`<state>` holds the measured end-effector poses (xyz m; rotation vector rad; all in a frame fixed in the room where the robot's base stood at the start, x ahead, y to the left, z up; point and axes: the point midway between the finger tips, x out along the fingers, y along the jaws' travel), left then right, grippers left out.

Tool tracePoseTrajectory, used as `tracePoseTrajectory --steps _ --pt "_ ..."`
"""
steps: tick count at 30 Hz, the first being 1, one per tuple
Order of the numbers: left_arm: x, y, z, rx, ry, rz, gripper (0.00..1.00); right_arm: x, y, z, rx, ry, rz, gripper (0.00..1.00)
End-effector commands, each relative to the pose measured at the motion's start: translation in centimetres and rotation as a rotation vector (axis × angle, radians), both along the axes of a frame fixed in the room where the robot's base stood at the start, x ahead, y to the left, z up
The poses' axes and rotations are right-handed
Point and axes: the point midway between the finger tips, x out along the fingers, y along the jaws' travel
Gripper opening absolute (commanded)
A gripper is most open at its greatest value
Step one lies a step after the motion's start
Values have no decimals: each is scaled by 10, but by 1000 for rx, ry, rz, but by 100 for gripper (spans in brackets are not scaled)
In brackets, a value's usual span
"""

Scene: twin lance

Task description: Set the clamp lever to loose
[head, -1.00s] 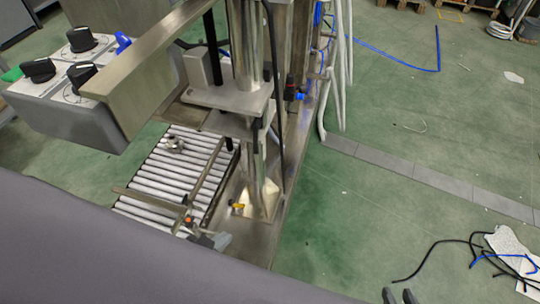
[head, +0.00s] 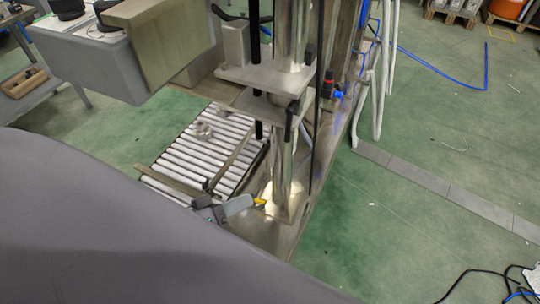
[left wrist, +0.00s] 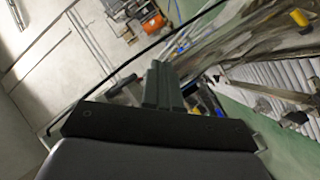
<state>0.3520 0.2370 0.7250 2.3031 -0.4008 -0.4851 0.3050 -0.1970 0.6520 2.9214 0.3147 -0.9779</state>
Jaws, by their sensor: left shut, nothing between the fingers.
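A black lever (head: 290,118) hangs at the collar under the metal plates on the upright column; it looks like the clamp lever, but I cannot read its setting. My right gripper is out of view.
A grey control box (head: 95,60) and bracket (head: 165,45) stand at upper left. White hoses (head: 383,80) hang right of the column.

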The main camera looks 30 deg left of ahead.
Motion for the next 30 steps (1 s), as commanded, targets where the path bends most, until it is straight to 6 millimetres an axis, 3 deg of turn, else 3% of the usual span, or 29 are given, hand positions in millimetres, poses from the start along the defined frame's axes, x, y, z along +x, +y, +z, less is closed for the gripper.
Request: tracePoseTrajectory --steps 1,3,9,13,18,30 --pt "6 9 -8 -94 3 -6 0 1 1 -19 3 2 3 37" --pt "13 22 -3 -256 20 -5 0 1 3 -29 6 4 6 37" --pt "32 58 15 -651 86 -3 0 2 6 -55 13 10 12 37" --pt "40 76 27 -817 120 -2 0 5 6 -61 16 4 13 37" --pt "45 87 37 -918 140 -1 0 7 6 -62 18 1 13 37" --pt "46 87 39 -929 142 -1 0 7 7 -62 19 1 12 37"
